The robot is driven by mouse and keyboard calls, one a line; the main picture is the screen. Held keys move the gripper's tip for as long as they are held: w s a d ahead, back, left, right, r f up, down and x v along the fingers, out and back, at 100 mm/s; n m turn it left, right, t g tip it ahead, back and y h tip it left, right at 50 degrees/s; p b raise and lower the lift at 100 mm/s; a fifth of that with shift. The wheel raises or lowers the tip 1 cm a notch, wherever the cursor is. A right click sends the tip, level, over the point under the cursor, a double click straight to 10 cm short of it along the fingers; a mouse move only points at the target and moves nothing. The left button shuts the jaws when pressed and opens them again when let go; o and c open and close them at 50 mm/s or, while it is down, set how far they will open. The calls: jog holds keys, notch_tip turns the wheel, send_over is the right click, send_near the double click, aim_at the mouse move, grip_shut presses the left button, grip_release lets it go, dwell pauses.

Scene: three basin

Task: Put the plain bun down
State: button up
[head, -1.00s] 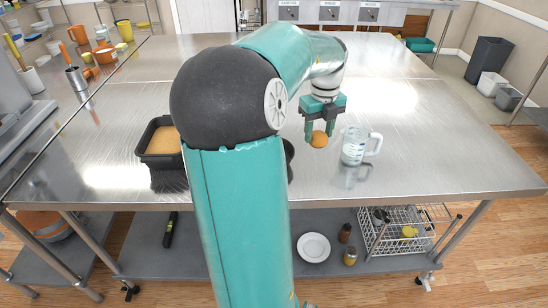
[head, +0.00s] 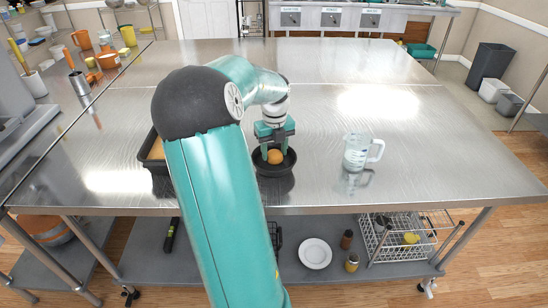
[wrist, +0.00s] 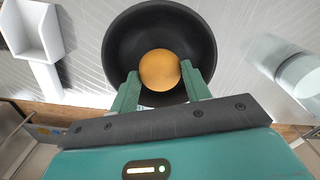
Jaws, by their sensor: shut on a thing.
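The plain bun (head: 275,157) is round and golden-orange. My gripper (head: 274,152) is shut on it, with one finger on each side. In the wrist view the bun (wrist: 160,69) sits between the two green fingertips (wrist: 158,84). A black round bowl (head: 288,168) is behind and around the bun in the head view. In the wrist view the bowl (wrist: 118,45) surrounds the bun, which lies over its inside. I cannot tell whether the bun touches the bowl's bottom.
A clear measuring jug (head: 356,152) stands to the right of the bowl. A black rectangular pan (head: 152,160) with tan contents is at the left, partly hidden by my arm. The steel table (head: 420,150) is clear at the right and back.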

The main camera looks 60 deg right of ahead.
aim_at(274, 151)
jog(key=shift+w+d+f, duration=0.1)
jog(key=shift+f, duration=1.5)
jog(key=o, duration=1.1)
jog(key=shift+f, duration=0.1)
notch_tip(274, 151, up, 12)
jog(key=shift+r, duration=0.1)
